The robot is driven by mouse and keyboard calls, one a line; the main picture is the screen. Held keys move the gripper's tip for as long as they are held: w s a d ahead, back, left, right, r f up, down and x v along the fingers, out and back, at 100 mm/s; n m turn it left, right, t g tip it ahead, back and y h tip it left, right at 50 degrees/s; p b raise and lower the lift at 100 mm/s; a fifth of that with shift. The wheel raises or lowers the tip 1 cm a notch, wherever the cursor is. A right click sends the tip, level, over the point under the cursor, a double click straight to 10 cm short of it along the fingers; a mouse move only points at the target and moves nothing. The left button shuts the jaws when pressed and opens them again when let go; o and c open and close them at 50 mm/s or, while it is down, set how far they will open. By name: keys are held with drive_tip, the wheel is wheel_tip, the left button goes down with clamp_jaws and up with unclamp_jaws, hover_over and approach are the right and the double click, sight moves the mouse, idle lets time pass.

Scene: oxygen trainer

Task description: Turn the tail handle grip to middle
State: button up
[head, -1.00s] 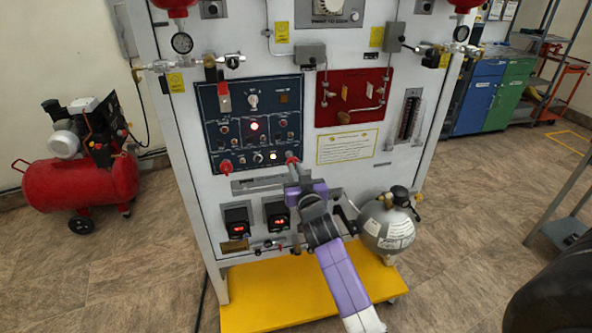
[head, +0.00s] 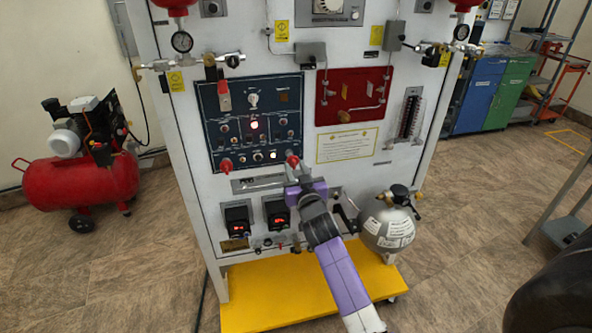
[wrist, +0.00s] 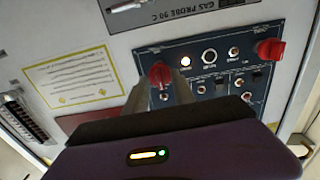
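The blue control panel (head: 274,98) has a red handle grip (head: 292,160) at its lower right corner and a second red handle (head: 226,164) at its lower left. My gripper (head: 291,166) is at the lower right grip. In the wrist view, my gripper's (wrist: 160,84) two fingers stand apart, with the red grip (wrist: 160,74) between or just beyond their tips. Contact is not clear. The second red handle (wrist: 269,49) is well to the right there, clear of the fingers. No label marks either handle as the tail handle.
Small switches and a lit white lamp (wrist: 185,62) lie close to the fingers. A red panel (head: 352,97) and a yellow-bordered placard (head: 347,146) are to the right. A red compressor (head: 80,185) is at left.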

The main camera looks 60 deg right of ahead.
drive_tip(key=b+v, duration=0.1)
drive_tip(key=v, duration=0.7)
drive_tip(key=shift+b, duration=0.35)
drive_tip(key=shift+d, duration=0.1)
drive_tip(key=s+a+n+t+y, duration=0.3)
drive_tip(key=a, duration=0.8)
drive_tip(key=s+a+n+t+y, duration=0.3)
drive_tip(key=a, duration=0.9)
drive_tip(key=s+a+f+n+g+y, duration=0.2)
drive_tip(key=s+a+y, duration=0.5)
drive_tip(key=s+a, duration=0.9)
drive_tip(key=shift+s+n+g+y, duration=0.4)
drive_tip(key=shift+s+n, duration=0.15)
drive_tip(key=shift+n, duration=0.35)
